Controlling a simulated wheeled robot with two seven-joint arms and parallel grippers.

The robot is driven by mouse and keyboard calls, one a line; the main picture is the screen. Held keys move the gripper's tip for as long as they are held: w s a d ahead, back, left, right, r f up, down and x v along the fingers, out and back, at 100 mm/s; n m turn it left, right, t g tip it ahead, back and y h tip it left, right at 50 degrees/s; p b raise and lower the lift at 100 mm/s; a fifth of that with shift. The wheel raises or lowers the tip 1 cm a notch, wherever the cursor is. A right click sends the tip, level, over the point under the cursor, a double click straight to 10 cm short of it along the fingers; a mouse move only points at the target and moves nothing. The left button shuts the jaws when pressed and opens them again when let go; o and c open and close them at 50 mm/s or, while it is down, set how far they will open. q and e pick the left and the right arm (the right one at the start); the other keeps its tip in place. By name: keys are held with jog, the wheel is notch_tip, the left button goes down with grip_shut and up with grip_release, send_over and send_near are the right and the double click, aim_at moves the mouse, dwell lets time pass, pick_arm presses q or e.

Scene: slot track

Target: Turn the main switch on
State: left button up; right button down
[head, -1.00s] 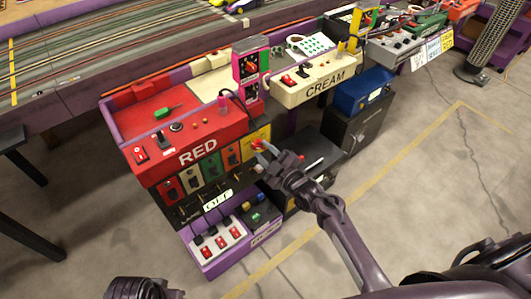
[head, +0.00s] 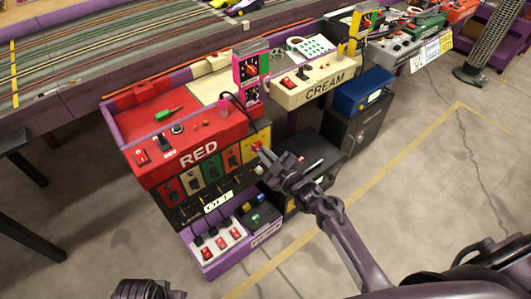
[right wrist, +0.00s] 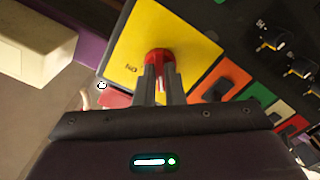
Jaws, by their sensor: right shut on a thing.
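The main switch is a red rotary knob (right wrist: 158,57) on a yellow plate (right wrist: 190,28) with lettering beside it. In the head view the yellow plate (head: 250,147) is at the right end of the black panel under the red RED console, and the red knob (head: 258,146) shows at its right side. My right gripper (head: 263,150) is at the knob. In the right wrist view its two fingers (right wrist: 160,82) are closed around the knob's sides. My left gripper is not clearly seen; only a dark part of my left arm shows at the bottom left.
The red console (head: 195,138) stands above the panel. Coloured switch plates (head: 192,181) sit left of the yellow one. A purple box with red switches (head: 225,242) is below. A blue box (head: 363,92) on a dark cabinet stands to the right. The floor in front is clear.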

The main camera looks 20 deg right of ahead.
jog(key=m+p, duration=0.2)
jog(key=m, duration=0.3)
pick_arm(q)
jog(key=s+a+f+p, duration=0.1)
jog(key=f+p, duration=0.1)
jog(key=f, duration=0.6)
jog(key=s+a+f+p, duration=0.1)
jog(key=s+a+f, duration=0.1)
jog(key=f, duration=0.7)
jog(key=shift+a+f+n+t+p, duration=0.2)
jog(key=shift+a+n+t+p, duration=0.1)
jog(key=shift+n+t+p, duration=0.1)
pick_arm(e)
jog(key=shift+s+m, duration=0.1)
jog(key=shift+m, duration=5.7)
jog(key=c, duration=1.5)
grip_release()
